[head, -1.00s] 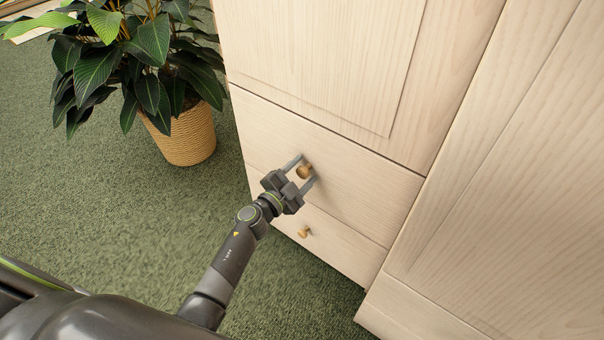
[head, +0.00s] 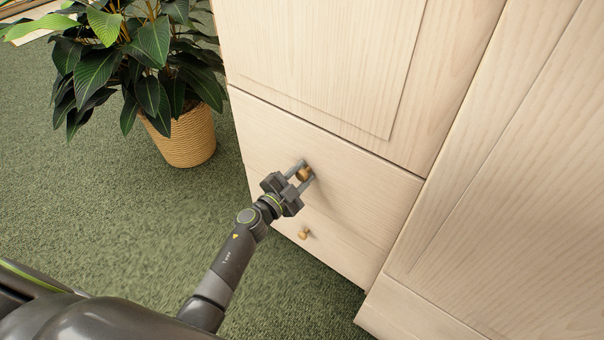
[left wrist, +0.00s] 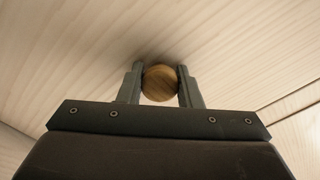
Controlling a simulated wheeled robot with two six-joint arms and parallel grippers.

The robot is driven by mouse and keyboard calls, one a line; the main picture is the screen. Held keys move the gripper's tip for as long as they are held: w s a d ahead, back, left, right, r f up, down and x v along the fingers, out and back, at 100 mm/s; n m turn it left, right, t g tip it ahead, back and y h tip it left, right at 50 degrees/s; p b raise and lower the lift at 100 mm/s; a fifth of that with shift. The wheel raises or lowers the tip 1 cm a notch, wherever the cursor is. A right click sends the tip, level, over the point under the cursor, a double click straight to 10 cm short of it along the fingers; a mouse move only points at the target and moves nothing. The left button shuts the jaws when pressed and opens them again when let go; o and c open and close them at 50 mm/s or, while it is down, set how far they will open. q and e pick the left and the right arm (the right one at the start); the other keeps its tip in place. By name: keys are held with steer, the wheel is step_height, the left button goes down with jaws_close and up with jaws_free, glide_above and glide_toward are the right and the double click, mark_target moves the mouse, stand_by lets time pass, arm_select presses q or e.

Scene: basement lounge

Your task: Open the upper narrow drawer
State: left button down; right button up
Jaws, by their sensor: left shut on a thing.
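The upper narrow drawer (head: 358,187) is a pale wood front low on the cabinet, with a round wooden knob (head: 304,174). My left gripper (head: 305,172) is at this knob, its fingers on either side of it. In the left wrist view the knob (left wrist: 160,84) sits between the two fingers (left wrist: 160,88), which are shut on it. The drawer front shows a dark seam along its top edge. The lower drawer (head: 338,250) with its own small knob (head: 303,235) is below. My right gripper is not in view.
A large cabinet door (head: 320,60) is above the drawers, and another pale panel (head: 500,210) stands to the right. A potted plant in a woven pot (head: 184,137) stands at the left on green carpet (head: 110,210). The carpet before the drawers is clear.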

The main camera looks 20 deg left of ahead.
arm_select(q)
steer(key=shift+s+a, duration=0.2)
steer(key=shift+s, duration=0.3)
steer(key=p+v, duration=0.3)
steer(key=v, duration=2.5)
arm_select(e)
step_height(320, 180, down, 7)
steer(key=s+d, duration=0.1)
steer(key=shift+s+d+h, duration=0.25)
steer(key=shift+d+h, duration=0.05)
arm_select(q)
steer(key=shift+s+r, duration=0.1)
steer(key=shift+s, duration=0.05)
steer(key=c, duration=1)
jaws_free()
steer(key=shift+c, duration=0.2)
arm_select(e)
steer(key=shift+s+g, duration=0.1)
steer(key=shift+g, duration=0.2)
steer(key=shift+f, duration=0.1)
